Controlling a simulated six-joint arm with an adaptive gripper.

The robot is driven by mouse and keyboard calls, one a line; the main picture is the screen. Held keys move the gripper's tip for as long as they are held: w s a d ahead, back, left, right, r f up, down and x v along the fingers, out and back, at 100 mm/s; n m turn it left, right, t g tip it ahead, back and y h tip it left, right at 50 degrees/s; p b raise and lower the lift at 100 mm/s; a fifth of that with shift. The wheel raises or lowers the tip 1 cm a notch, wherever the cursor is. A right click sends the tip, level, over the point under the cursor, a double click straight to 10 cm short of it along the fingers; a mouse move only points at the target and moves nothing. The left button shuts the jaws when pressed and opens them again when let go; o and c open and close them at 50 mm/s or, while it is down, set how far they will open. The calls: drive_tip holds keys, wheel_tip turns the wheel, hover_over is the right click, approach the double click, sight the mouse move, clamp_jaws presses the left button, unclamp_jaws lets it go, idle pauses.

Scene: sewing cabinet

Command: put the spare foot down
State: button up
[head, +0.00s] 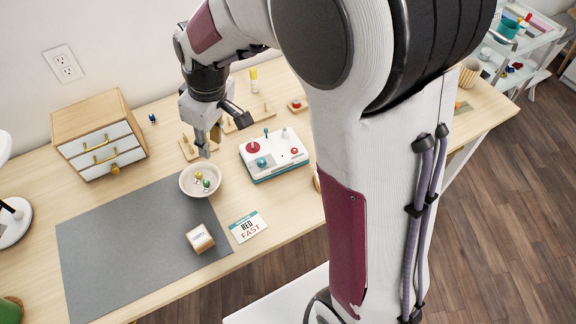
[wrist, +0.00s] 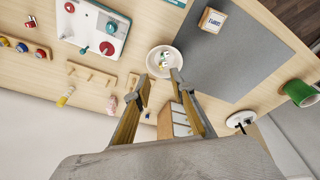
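My gripper (head: 221,136) is over the table, between the white bowl (head: 187,184) and the wooden peg boards at the back. In the wrist view my gripper (wrist: 160,83) has its two fingers well apart, with nothing held between them. A small dark blue piece (head: 153,119) stands on the table just right of the drawer cabinet. It also shows in the wrist view (wrist: 147,112) between the fingers, farther off on the table. It may be the spare foot, but it is too small to be sure.
The bowl holds small green and yellow pieces. A drawer cabinet (head: 97,127) stands at the back left. A grey mat (head: 130,245) bears a small labelled box (head: 200,239). A "RED FAST" card (head: 247,227) lies beside it. A white-and-teal device (head: 276,160) stands to the right.

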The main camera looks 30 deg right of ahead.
drive_tip(key=s+d+r+m+t, duration=0.1)
drive_tip(key=s+d+r+m, duration=0.1)
drive_tip(key=s, duration=0.5)
drive_tip(key=s+d+r+m+t, duration=0.1)
drive_tip(key=s+d+r+m, duration=0.1)
drive_tip(key=s+r, duration=0.3)
drive_tip(key=s+d+r+m+t+h, duration=0.1)
drive_tip(key=s+d+r+m, duration=0.2)
drive_tip(key=s, duration=0.6)
drive_tip(key=shift+v, duration=0.8)
